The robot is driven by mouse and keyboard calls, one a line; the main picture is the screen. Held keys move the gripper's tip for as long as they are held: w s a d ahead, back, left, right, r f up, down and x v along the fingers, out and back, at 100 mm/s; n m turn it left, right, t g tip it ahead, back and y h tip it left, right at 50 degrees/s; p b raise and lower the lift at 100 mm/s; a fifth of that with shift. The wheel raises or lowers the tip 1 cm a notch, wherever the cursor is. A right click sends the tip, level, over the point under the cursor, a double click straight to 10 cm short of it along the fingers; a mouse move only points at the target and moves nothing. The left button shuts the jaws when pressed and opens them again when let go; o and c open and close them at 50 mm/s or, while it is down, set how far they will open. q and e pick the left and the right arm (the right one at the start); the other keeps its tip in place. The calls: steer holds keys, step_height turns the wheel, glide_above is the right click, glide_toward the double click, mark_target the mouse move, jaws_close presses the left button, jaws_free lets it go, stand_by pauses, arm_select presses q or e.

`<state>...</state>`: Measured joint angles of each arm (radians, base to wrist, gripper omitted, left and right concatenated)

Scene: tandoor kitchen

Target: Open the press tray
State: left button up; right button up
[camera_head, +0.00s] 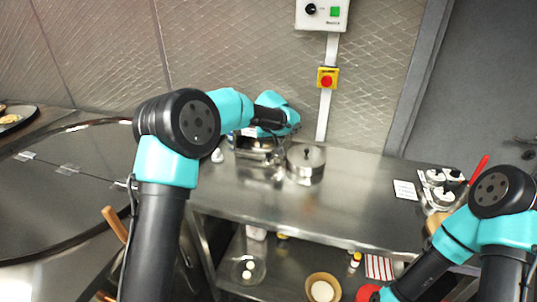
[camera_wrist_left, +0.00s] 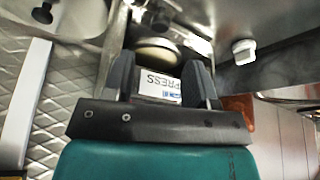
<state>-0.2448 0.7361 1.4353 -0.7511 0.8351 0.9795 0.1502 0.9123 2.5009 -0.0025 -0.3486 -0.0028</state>
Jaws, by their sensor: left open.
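The press (camera_head: 262,155) stands on the steel counter below the wall and is partly hidden by my left wrist. A round metal part (camera_wrist_left: 158,53) of the press lies just beyond the label. My left gripper (camera_wrist_left: 161,70) is open, with one finger on each side of the label. I cannot tell whether the fingers touch the press. The tray itself is not clearly distinguishable. My right arm is at the lower right, with its gripper out of view.
A lidded steel pot (camera_head: 305,165) stands right of the press. A white card (camera_head: 405,190) and small containers (camera_head: 440,190) lie farther right. A large round dark surface (camera_head: 60,190) is at the left. The counter (camera_head: 350,185) is clear in its middle right.

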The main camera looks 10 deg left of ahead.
mark_target(268, 155)
arm_select(q)
steer(key=x, duration=0.8)
steer(key=shift+w+f, duration=0.1)
steer(key=shift+f, duration=0.05)
steer(key=shift+c, duration=0.2)
jaws_close()
